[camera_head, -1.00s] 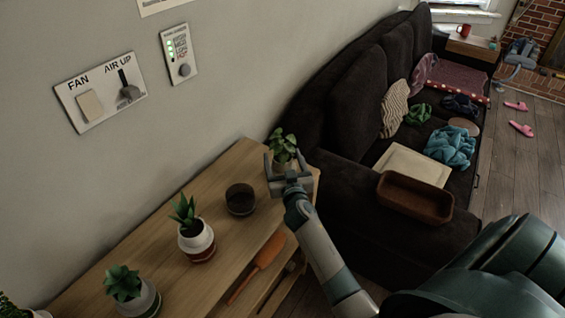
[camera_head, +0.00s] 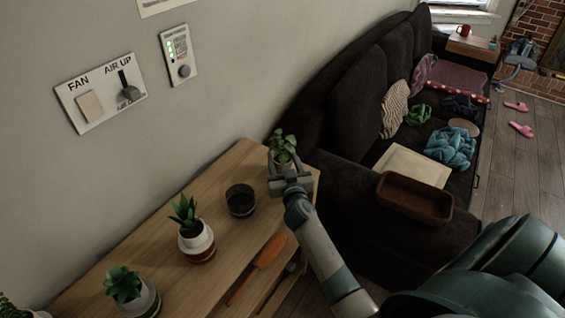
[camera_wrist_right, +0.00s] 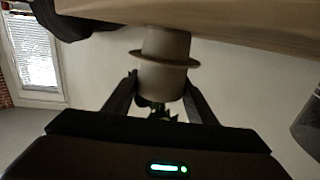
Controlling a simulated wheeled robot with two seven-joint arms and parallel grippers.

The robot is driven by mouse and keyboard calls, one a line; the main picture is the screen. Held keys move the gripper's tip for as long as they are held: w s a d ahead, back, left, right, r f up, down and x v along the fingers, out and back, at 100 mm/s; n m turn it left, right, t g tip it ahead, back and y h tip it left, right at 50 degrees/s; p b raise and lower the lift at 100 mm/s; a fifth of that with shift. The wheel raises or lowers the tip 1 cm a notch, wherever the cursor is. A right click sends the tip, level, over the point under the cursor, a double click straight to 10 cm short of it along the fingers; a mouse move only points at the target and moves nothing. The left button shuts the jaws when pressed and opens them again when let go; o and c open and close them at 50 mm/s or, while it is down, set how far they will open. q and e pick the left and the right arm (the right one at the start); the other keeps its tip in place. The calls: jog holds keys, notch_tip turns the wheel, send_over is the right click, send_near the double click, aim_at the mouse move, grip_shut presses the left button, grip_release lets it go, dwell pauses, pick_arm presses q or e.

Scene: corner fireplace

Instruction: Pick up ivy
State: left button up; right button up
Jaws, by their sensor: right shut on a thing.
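The ivy (camera_head: 283,144) is a small green leafy plant in a pale pot at the far end of the wooden shelf top (camera_head: 222,176), near the sofa arm. My right gripper (camera_head: 285,166) is shut on the ivy's pot, one finger on each side. In the right wrist view, upside down, the pale pot (camera_wrist_right: 164,76) with a wide rim sits between the fingers, and dark leaves show below it. The pot's base is at the wooden surface in that view; I cannot tell whether it touches. My left gripper is not in view.
A dark cup (camera_head: 240,200), a spiky plant in a white and brown pot (camera_head: 197,243) and a succulent (camera_head: 123,284) stand along the shelf top. The dark sofa (camera_head: 335,115) is close behind the gripper, with a brown tray (camera_head: 414,198) on its arm.

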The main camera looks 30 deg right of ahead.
aim_at(285, 148)
jog(key=shift+r, duration=0.1)
jog(key=shift+r, duration=0.55)
jog(key=r, duration=0.3)
jog(key=shift+s+d+r, duration=0.1)
jog(key=shift+s+d, duration=0.15)
jog(key=shift+s, duration=0.05)
jog(key=s+d+r+b, duration=0.1)
jog(key=s+d+r, duration=0.5)
jog(key=s+d, duration=0.1)
jog(key=shift+s+r, duration=0.3)
jog(key=shift+s, duration=0.45)
jog(key=shift+a, duration=0.2)
